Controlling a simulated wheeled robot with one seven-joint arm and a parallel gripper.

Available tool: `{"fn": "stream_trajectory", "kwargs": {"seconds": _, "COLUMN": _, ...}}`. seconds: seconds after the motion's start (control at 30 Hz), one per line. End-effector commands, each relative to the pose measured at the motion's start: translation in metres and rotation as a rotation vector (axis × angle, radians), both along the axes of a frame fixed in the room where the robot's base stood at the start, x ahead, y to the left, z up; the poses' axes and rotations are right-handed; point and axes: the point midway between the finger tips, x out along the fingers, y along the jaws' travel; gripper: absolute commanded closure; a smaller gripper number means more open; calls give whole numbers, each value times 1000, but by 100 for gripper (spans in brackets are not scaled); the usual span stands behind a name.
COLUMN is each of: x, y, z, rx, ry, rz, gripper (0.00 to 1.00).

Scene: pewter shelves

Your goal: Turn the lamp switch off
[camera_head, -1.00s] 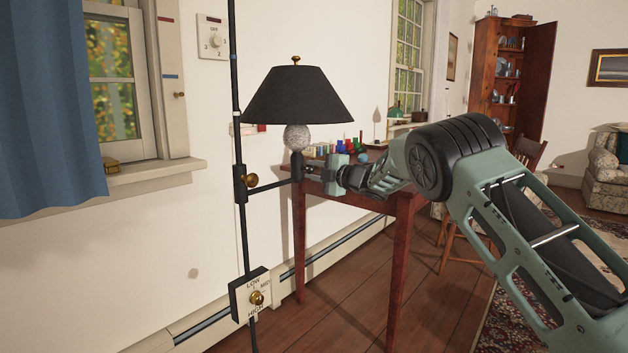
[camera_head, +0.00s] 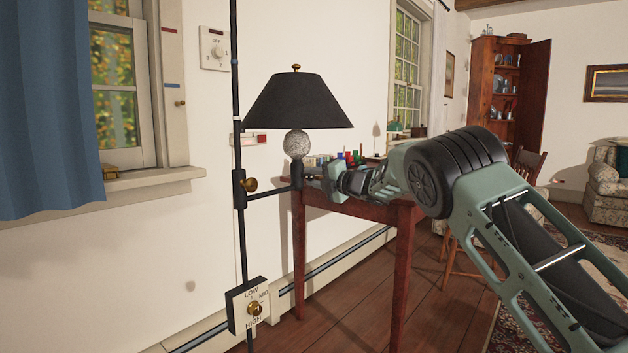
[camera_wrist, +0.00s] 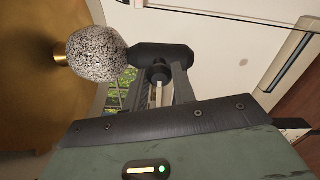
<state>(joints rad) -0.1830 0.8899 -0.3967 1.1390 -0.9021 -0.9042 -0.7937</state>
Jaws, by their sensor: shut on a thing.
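The lamp has a black shade (camera_head: 297,101), a speckled grey globe (camera_head: 296,144) and a dark socket (camera_head: 296,173) on an arm from a black pole. In the wrist view, the globe (camera_wrist: 95,53) lies left of the dark socket (camera_wrist: 160,57). A small dark round knob (camera_wrist: 158,74), which looks like the lamp switch, sticks out of the socket towards me. My gripper (camera_wrist: 160,84) is shut on this knob, with a finger on either side. In the head view, my gripper (camera_head: 313,172) is just right of the socket; the knob is hidden there.
A box marked LOW, MID, HIGH (camera_head: 236,311) with a brass knob hangs low on the pole. A numbered dial (camera_head: 214,48) is on the wall. A red-brown table (camera_head: 348,207) with small coloured items stands behind my gripper. Free floor lies below the table.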

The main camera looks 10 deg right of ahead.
Motion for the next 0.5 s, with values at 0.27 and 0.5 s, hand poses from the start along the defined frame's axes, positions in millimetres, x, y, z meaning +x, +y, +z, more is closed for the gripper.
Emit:
{"fn": "stream_trajectory", "kwargs": {"seconds": 0.27, "x": 0, "y": 0, "z": -1, "rx": -1, "ry": 2, "rz": -1, "gripper": 57}}
{"fn": "stream_trajectory", "kwargs": {"seconds": 0.5, "x": 0, "y": 0, "z": -1, "rx": 0, "ry": 1, "rz": 0, "gripper": 52}}
